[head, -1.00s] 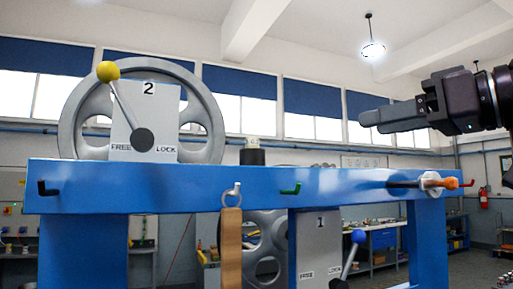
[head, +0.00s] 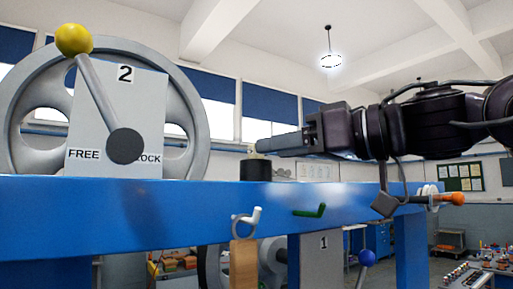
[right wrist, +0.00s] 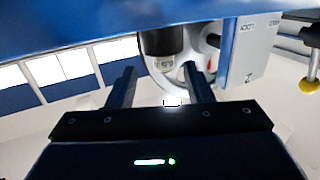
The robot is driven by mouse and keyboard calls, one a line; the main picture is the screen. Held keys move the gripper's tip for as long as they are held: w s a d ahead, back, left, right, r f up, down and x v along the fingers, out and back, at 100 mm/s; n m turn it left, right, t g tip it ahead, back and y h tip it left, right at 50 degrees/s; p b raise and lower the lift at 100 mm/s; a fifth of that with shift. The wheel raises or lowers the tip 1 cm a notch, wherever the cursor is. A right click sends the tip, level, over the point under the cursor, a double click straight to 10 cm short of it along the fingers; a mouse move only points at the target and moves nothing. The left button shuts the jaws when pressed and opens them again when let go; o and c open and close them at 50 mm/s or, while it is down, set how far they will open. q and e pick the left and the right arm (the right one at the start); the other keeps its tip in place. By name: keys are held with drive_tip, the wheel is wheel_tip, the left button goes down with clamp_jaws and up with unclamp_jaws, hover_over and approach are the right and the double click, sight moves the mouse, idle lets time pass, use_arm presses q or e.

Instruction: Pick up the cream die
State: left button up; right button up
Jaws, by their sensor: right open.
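The cream die (head: 251,153) sits on top of a short black cylinder (head: 255,171) on the blue beam. My right gripper (head: 268,145) reaches in from the right, and its fingertips partly cover the die in the head view. In the right wrist view, which is upside down, the die (right wrist: 166,65) shows with dark marks under the black cylinder (right wrist: 163,40). The two fingers (right wrist: 160,72) stand apart on either side of it, open. I cannot tell how far beyond the tips the die lies. My left gripper is not in view.
The blue beam (head: 140,215) runs across the front. Pulley 2 with its yellow-knobbed lever (head: 74,40) stands left of the die. A green hook (head: 310,210), a white hook (head: 246,221) with a wooden piece, and an orange-handled tool (head: 447,198) are on the beam's front.

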sight(253, 145)
drive_tip(key=p+x, duration=0.1)
drive_tip(key=x, duration=0.2)
drive_tip(key=p+x, duration=0.1)
drive_tip(key=x, duration=0.1)
drive_tip(key=shift+s+a+r+p, duration=0.15)
drive_tip(key=shift+a+r+p, duration=0.05)
drive_tip(key=shift+r+p, duration=0.15)
drive_tip(key=shift+a+f, duration=0.1)
drive_tip(key=shift+a, duration=0.05)
drive_tip(key=shift+d, duration=0.25)
drive_tip(key=shift+s+d, duration=0.1)
drive_tip(key=shift+c, duration=1.2)
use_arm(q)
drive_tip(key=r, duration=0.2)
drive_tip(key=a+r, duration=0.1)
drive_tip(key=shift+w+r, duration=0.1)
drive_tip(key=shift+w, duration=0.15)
use_arm(e)
clamp_jaws()
